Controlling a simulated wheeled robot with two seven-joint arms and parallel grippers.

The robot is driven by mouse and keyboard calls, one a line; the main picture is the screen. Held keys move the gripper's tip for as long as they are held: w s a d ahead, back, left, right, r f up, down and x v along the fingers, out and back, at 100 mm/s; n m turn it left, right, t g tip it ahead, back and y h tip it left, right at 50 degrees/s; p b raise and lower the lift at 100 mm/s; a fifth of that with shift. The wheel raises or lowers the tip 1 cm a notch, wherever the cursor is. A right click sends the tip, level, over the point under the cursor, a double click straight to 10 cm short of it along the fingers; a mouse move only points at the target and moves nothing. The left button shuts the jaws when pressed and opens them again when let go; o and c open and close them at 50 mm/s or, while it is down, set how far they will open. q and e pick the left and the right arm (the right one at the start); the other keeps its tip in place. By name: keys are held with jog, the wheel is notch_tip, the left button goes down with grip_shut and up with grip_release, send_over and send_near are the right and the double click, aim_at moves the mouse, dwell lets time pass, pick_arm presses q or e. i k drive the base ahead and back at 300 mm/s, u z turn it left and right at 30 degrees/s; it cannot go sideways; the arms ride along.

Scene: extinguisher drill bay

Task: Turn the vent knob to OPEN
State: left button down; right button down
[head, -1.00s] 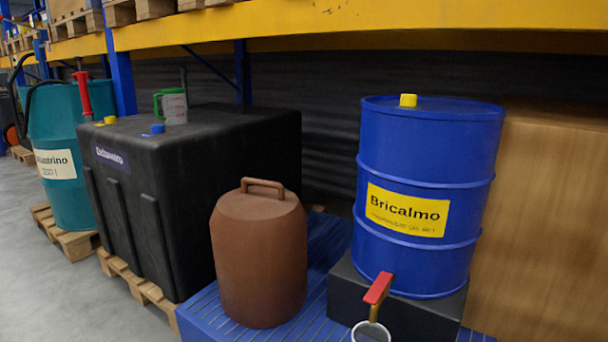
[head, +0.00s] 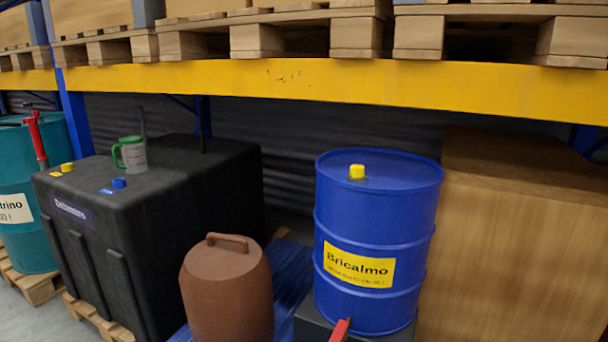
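A blue drum (head: 375,220) with a yellow "Bricalmo" label stands upright at centre right in the head view. A small yellow knob or cap (head: 357,171) sits on its top, near the middle. A black tank (head: 180,185) at left has another yellow cap (head: 67,167) and a blue cap (head: 119,183) on top. I cannot tell which of these is the vent knob, and no OPEN marking is readable. A red lever (head: 340,330) shows at the drum's foot, cut off by the bottom edge. Neither gripper is in view.
A brown jug (head: 228,285) stands left of the drum. A clear cup with a green handle (head: 131,153) is on the black tank. A teal drum (head: 25,245) is at far left. A large brown box (head: 500,240) stands at right. A yellow shelf beam (head: 300,87) crosses above.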

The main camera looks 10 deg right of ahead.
aim_at(357, 171)
jog(key=k, duration=0.2)
jog(key=u, duration=1.25)
jog(key=i, duration=1.1)
jog(key=z, duration=0.85)
jog(key=i, duration=0.7)
jog(key=z, duration=0.65)
